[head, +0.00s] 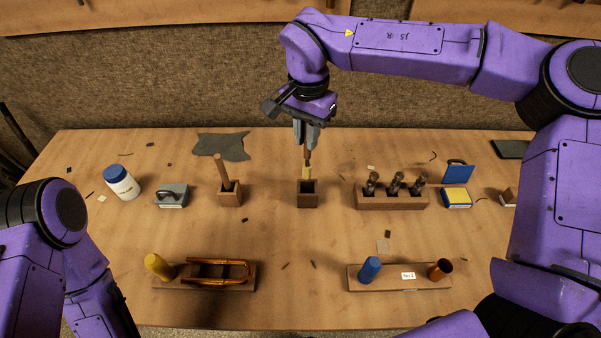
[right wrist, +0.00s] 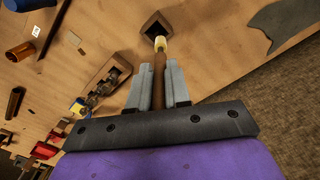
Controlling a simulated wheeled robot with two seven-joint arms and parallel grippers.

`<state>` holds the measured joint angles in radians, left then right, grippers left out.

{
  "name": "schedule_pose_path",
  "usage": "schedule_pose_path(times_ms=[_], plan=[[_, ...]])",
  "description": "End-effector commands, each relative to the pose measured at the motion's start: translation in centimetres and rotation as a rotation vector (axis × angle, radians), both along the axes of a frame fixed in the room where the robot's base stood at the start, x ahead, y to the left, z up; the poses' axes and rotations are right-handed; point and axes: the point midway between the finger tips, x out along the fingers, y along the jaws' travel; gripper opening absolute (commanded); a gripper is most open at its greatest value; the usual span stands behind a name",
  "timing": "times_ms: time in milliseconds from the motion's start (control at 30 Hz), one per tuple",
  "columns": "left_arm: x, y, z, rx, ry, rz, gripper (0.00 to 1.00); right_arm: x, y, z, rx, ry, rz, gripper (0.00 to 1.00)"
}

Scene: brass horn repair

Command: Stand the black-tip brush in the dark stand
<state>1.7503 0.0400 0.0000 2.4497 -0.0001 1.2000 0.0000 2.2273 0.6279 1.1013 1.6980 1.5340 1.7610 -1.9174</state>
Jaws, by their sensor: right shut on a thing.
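My right gripper (head: 307,140) is shut on a brush (head: 307,158) with a brown handle and a pale yellow lower end. It holds the brush nearly upright, pointing down at the square wooden stand (head: 307,200) in the middle of the table. In the right wrist view, the brush (right wrist: 159,70) runs down between the fingers (right wrist: 158,85). Its pale end overlaps the edge of the stand's dark opening (right wrist: 153,27). I cannot tell whether the end is inside. No black tip shows. My left gripper is out of view.
Left of the middle stand, a similar stand (head: 229,199) holds a wooden handle. Right is a rack (head: 391,203) with several dark tools. A grey block (head: 172,197), white jar (head: 122,184) and grey cloth (head: 222,146) lie left. Front trays (head: 250,284) (head: 398,284) hold parts; the table between them is mostly clear.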

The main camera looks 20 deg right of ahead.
Motion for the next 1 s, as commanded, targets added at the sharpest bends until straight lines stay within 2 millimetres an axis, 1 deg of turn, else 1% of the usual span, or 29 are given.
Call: schedule_pose_path(times_ms=[33, 133, 333, 467, 533, 833, 867, 900, 933, 1000], plan=[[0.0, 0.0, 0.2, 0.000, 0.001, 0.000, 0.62, -0.2, 0.0, -1.3, 0.000, 0.007, 0.001, 0.00], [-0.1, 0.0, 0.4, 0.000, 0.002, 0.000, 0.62, 0.1, 0.0, -3.5, 0.000, 0.007, 0.002, 0.00], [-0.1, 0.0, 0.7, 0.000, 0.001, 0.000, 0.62, 0.6, 0.1, -6.3, -0.001, 0.013, 0.002, 0.00], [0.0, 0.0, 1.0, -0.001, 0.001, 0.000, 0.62, 0.7, 0.1, -8.6, -0.001, 0.013, 0.003, 0.00], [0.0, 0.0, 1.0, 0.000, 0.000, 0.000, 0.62, 0.7, 0.1, -9.1, 0.001, 0.011, 0.003, 0.00], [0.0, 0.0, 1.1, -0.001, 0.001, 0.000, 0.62, 0.7, 0.2, -9.3, -0.001, 0.011, 0.003, 0.00], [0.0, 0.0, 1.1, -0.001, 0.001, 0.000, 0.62, 0.7, 0.2, -9.4, 0.000, 0.011, 0.003, 0.21], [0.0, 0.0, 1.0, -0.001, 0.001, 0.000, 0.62, 0.7, 0.2, -9.4, 0.000, 0.011, 0.003, 0.34], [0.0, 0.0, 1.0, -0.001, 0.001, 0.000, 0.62, 0.7, 0.2, -9.4, 0.000, 0.011, 0.003, 0.43], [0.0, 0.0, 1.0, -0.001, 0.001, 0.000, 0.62, 0.7, 0.2, -9.4, 0.000, 0.011, 0.003, 0.43]])
